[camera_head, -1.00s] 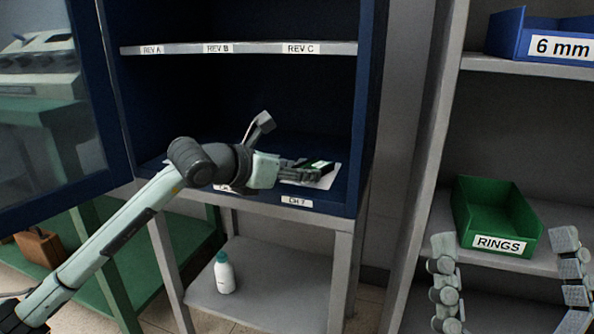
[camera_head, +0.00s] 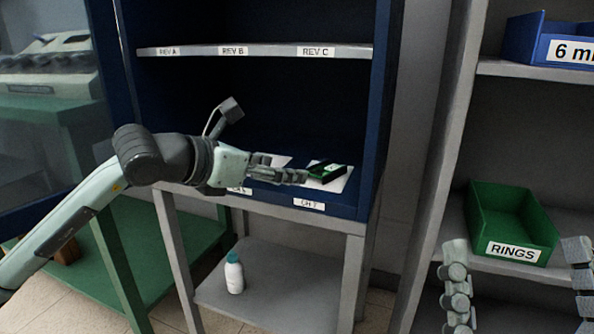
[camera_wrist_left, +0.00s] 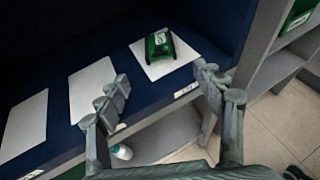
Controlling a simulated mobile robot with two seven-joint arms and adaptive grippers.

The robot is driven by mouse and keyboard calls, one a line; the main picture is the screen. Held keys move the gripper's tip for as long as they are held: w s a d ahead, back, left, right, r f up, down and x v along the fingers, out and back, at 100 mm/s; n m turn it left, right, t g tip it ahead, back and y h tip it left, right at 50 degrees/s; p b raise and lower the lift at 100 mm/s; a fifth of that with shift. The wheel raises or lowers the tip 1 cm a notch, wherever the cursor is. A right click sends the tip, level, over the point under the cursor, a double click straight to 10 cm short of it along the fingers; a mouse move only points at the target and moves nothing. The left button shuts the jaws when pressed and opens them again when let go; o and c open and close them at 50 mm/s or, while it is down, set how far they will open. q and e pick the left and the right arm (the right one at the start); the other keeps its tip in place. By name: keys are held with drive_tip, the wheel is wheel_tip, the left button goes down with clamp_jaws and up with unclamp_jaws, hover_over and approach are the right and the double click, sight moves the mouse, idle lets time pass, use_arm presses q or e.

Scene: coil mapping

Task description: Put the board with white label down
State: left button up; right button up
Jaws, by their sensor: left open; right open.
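The green board with a white label (camera_head: 326,171) lies on a white pad (camera_head: 338,184) on the blue cabinet's lower shelf, above the CH 2 tag. In the left wrist view the board (camera_wrist_left: 160,43) rests on the rightmost pad (camera_wrist_left: 166,64), its label up. My left gripper (camera_head: 290,172) is just left of the board in the head view; its fingers (camera_wrist_left: 162,90) are spread apart, empty and clear of the board in the wrist view. My right gripper (camera_head: 515,280) is open and empty at the lower right, in front of the shelving.
Two bare white pads (camera_wrist_left: 91,88) lie left of the board. The cabinet's upper shelf (camera_head: 270,51) carries REV A, REV B and REV C tags. A green RINGS bin (camera_head: 512,222) and a blue 6 mm bin (camera_head: 550,40) stand on the right shelving. A white bottle (camera_head: 234,275) stands below.

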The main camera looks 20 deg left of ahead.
use_arm(q)
drive_tip(key=s+d+f+g+h, duration=0.3)
drive_tip(key=s+d+g+h, duration=0.4)
drive_tip(key=s+d+h, duration=0.7)
drive_tip(key=s+d+r+n+t+h, duration=0.45)
drive_tip(key=s+r+n, duration=0.4)
drive_tip(key=n, duration=0.35)
drive_tip(key=w+a+n+t+y, duration=0.2)
drive_tip(key=n+t+y, duration=0.6)
drive_tip(key=n, duration=0.5)
drive_tip(key=w+a+n+t+y, duration=0.2)
drive_tip(key=a+n+t+y, duration=0.3)
drive_tip(key=n, duration=0.7)
drive_tip(key=f+t+y, duration=0.1)
drive_tip(key=t+y, duration=0.1)
drive_tip(key=t, duration=0.1)
drive_tip(key=shift+w+n+y, duration=0.3)
drive_tip(key=shift+n+y, duration=0.05)
drive_tip(key=shift+n, duration=0.05)
